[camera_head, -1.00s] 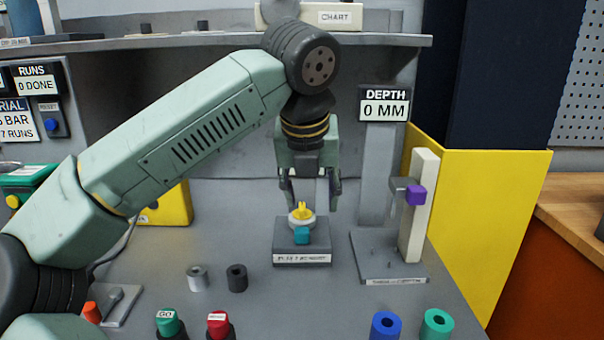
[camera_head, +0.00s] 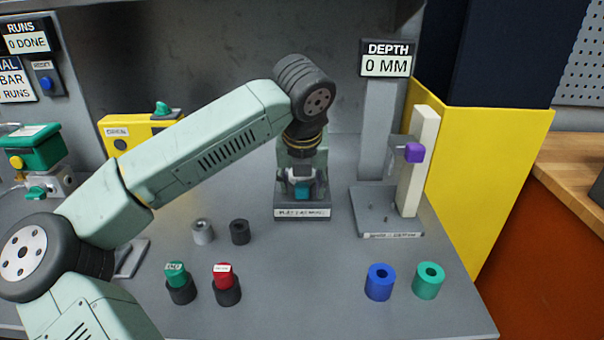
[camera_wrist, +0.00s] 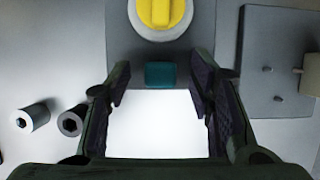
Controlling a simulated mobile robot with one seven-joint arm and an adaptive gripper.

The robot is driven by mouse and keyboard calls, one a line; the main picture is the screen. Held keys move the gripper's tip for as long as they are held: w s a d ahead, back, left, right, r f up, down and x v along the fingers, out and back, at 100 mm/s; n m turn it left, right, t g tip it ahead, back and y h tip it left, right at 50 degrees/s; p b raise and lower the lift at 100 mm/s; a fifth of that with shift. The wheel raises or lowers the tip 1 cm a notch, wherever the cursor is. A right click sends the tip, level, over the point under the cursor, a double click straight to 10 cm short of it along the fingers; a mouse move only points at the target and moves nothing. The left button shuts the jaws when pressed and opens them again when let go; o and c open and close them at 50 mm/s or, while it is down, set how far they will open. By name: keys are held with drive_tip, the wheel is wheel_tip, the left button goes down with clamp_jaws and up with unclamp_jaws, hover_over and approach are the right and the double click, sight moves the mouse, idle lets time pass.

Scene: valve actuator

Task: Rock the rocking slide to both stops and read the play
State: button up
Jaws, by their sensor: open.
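The small grey fixture (camera_head: 303,213) with a printed label on its front stands mid-bench. A teal block (camera_head: 302,189) sits at its front; in the wrist view the teal block (camera_wrist: 161,75) lies just beyond the fingers. Behind it a yellow knob (camera_wrist: 160,10) sits on a round white base, cut by the frame's top edge. I cannot tell which part is the rocking slide. My gripper (camera_head: 301,188) is low over the fixture; in the wrist view its fingers (camera_wrist: 158,100) are apart with nothing between them. The gripper hides the knob in the head view.
A depth stand (camera_head: 420,165) with a purple block is right of the fixture, under a display reading 0 MM (camera_head: 387,64). Grey (camera_head: 203,231) and black (camera_head: 240,232) sleeves stand front left.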

drive_tip(key=shift+c, duration=0.5)
clamp_jaws()
drive_tip(key=c, duration=0.5)
unclamp_jaws()
drive_tip(key=shift+c, duration=0.2)
drive_tip(key=c, duration=0.4)
drive_tip(key=shift+c, duration=0.2)
drive_tip(key=shift+a+b, duration=0.5)
idle(0.6)
drive_tip(key=shift+d+b, duration=0.95)
drive_tip(key=shift+b, duration=0.25)
idle(3.1)
